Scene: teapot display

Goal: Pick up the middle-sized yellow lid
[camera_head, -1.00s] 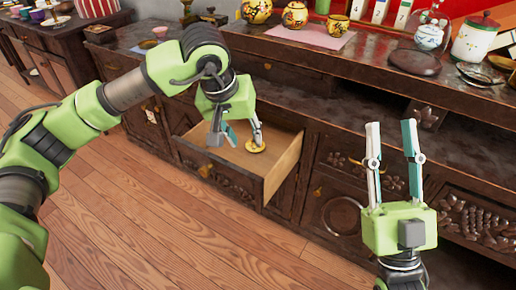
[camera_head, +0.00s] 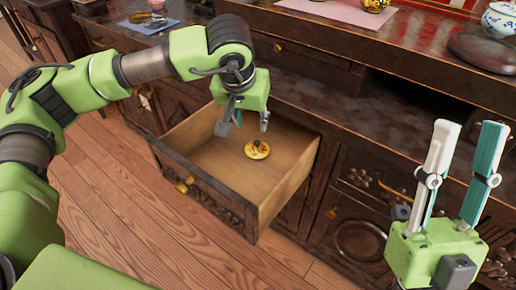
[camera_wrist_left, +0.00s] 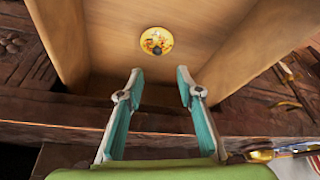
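The yellow lid (camera_head: 257,149) is small and round with a dark knob. It lies on the floor of the open drawer (camera_head: 205,122), towards the inner right part. In the left wrist view the lid (camera_wrist_left: 156,41) is ahead of the fingertips and not between them. My left gripper (camera_head: 243,128) is open and empty, above the drawer and just to the left of the lid. The same gripper (camera_wrist_left: 159,80) shows both fingers apart in the wrist view. My right gripper (camera_head: 468,135) is open and empty, pointing up in front of the cabinet at the right.
The drawer's front panel with a gold knob (camera_head: 186,184) and its side walls rise around the lid. The dark cabinet top (camera_head: 330,80) overhangs behind. Pots stand on a pink mat (camera_head: 335,10) at the back. The wooden floor (camera_head: 150,215) in front is clear.

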